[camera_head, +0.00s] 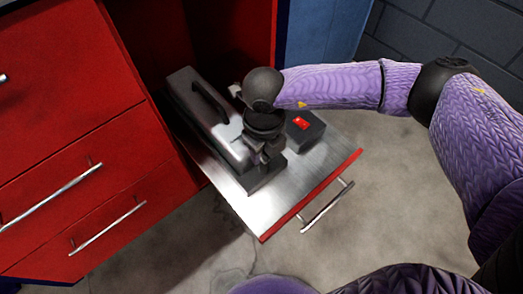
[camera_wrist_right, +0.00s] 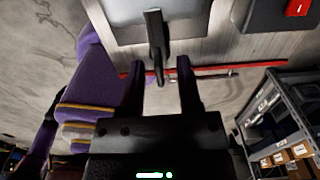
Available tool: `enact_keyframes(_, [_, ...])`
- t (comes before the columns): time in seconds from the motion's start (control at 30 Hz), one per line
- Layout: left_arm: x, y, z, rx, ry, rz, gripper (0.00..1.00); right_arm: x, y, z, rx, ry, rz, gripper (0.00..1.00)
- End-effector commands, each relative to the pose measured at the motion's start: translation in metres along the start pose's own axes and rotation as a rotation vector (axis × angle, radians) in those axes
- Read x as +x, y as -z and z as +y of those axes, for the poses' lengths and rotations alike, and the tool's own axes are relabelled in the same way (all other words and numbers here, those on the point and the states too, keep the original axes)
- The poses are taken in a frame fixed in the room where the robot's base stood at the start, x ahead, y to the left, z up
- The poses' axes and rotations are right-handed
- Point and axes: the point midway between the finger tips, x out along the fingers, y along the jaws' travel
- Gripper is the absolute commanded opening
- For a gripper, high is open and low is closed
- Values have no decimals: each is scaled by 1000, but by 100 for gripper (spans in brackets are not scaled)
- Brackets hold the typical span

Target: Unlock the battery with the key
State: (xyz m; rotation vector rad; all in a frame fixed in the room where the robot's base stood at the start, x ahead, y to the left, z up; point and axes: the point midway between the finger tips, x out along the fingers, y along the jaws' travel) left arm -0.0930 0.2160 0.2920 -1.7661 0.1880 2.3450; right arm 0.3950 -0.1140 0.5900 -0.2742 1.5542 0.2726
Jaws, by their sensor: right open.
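The battery (camera_head: 210,120), a long dark grey case with a black handle on top, lies on a pulled-out metal shelf. Its near end is partly hidden by my right gripper (camera_head: 262,155). In the right wrist view, my right gripper (camera_wrist_right: 164,75) is open, with its two fingers apart. A dark, narrow upright piece (camera_wrist_right: 155,35), which looks like the key, stands at the edge of a light grey plate (camera_wrist_right: 190,10). It appears just beyond the fingertips, between them in the picture; I cannot tell whether they touch it. My left gripper is not in view.
A dark box with a red switch (camera_head: 302,124) sits on the shelf (camera_head: 310,168), right of the battery. The shelf has a red front edge and bar handle (camera_head: 328,207). Red drawers (camera_head: 75,190) stand at left. A rack with boxes (camera_wrist_right: 285,125) shows in the wrist view.

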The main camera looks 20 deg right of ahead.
Motion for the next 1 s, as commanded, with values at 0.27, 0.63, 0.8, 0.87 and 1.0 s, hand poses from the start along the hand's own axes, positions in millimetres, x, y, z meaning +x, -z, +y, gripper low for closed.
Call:
enact_keyframes(0.27, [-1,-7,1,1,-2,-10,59,0,0,0,0,-1,-1,36])
enact_keyframes(0.63, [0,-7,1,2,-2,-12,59,0,0,0,0,-1,-1,0])
enact_keyframes(0.8, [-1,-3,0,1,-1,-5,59,0,0,0,-4,-1,0,0])
enact_keyframes(0.87, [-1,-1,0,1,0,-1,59,0,0,0,-12,-1,0,0])
enact_keyframes(1.0, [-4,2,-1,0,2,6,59,-1,0,0,-59,-1,1,0])
